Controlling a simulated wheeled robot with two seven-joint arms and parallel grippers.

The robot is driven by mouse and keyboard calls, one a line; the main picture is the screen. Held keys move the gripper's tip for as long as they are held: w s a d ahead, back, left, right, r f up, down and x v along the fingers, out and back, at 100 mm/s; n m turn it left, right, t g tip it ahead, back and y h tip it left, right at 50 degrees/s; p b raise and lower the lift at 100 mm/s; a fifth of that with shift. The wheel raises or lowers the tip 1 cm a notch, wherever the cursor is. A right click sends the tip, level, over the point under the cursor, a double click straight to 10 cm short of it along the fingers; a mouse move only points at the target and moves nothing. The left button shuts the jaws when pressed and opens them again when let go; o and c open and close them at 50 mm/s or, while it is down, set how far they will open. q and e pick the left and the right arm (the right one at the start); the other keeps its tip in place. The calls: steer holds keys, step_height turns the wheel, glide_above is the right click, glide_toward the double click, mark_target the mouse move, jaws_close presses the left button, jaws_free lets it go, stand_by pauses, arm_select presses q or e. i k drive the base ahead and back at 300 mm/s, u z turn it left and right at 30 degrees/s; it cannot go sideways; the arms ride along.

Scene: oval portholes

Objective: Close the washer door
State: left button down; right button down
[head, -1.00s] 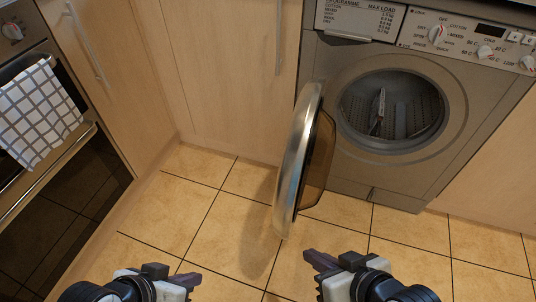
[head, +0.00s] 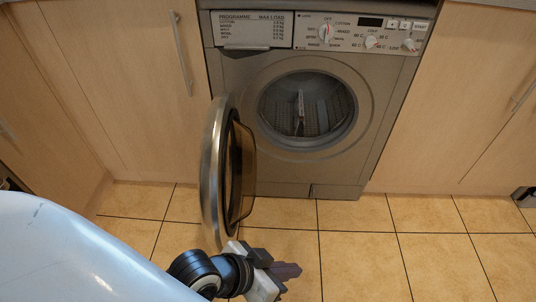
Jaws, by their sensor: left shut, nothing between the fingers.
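The washer (head: 378,110) is a grey front-loader with a round drum opening (head: 308,105). Its round door (head: 212,165), with a silver rim and brown tinted glass, stands wide open, swung out on the left of the opening. My left gripper (head: 291,271) is shut and empty, low in the view, just below and right of the door's bottom edge. Its wrist overlaps that edge in the picture; I cannot tell whether they touch. My right gripper is out of view.
Wooden cabinets stand left (head: 120,70) and right (head: 455,90) of the washer. A metal object seems to lie inside the drum.

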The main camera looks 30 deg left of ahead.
mark_target(220, 216)
steer(key=z, duration=0.8)
steer(key=k, duration=1.35)
steer(key=u, duration=2.1)
steer(key=i, duration=0.5)
steer(key=u, duration=0.05)
